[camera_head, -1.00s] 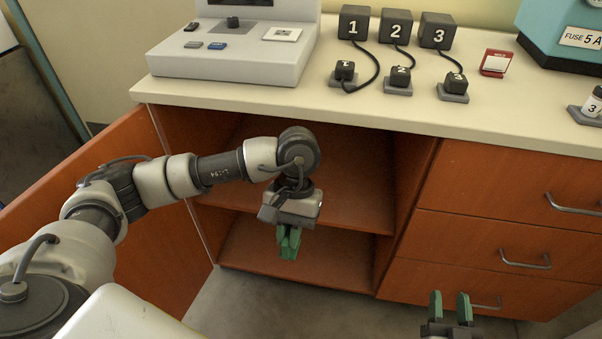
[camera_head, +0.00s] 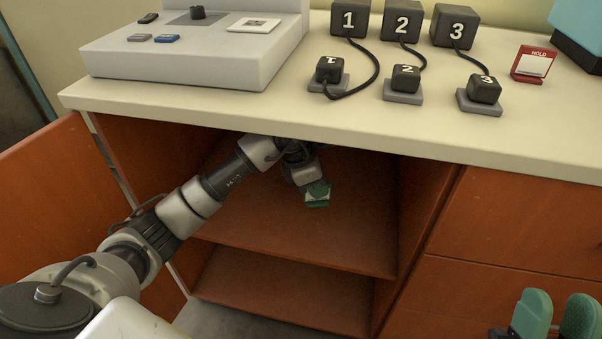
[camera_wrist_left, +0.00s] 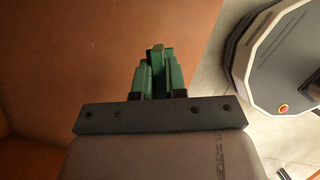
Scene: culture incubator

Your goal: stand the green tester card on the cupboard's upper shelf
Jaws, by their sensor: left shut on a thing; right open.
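The open cupboard has an upper shelf (camera_head: 290,225) of red-brown wood. My left gripper (camera_head: 316,190) is inside the cupboard, over this shelf. It is shut on the green tester card (camera_head: 318,201), a small green piece with a pale part at the fingertips. I cannot tell whether the card touches the shelf. In the left wrist view the green fingers (camera_wrist_left: 160,75) are close together, and the card is hard to tell apart from them. My right gripper (camera_head: 553,325) is open and empty at the lower right, in front of the drawers.
The cupboard door (camera_head: 50,195) stands open at the left. The lower shelf (camera_head: 280,290) is bare. The counter (camera_head: 290,115) above holds a grey device (camera_head: 190,60), numbered black blocks (camera_head: 402,22) with cables, and a red HOLD card stand (camera_head: 533,65). The upper shelf right of the gripper is clear.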

